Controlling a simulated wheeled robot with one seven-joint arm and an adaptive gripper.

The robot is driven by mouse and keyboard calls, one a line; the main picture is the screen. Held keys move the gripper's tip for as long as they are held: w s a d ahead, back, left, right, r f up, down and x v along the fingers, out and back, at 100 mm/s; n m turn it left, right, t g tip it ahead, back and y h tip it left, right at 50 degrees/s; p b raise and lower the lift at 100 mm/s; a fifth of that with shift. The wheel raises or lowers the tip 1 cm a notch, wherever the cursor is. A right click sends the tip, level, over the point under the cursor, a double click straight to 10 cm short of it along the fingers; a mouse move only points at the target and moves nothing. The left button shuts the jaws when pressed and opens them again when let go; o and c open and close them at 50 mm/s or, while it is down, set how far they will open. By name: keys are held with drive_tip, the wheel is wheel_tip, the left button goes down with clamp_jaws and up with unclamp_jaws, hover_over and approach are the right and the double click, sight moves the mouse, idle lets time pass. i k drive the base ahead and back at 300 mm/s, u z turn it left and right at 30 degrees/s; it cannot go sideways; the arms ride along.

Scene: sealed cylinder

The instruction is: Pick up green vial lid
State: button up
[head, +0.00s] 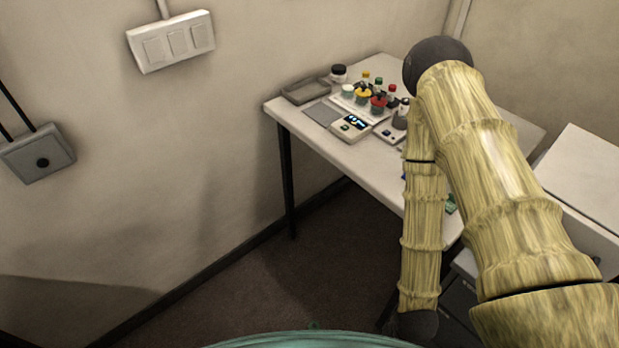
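A small green lid (378,82) shows on a vial in the group of small vials and jars at the back of the white table (345,158). It is tiny in the head view, and I cannot tell how it sits on the vial. A separate green object (451,204) shows partly behind my forearm at the table's right; I cannot tell what it is. My yellowish arm folds at a dark elbow, and its forearm runs down to a dark joint low in the picture. I cannot make out gripper fingers, so their state is hidden.
A grey tray (305,91) and a black-lidded jar (339,73) stand at the table's back left. A scale with a lit display (352,127) is near the front edge. A white cabinet (585,180) stands at the right. Floor left of the table is clear.

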sight(313, 325)
drive_tip(key=u, duration=0.9)
drive_tip(key=k, duration=0.5)
drive_tip(key=z, duration=0.3)
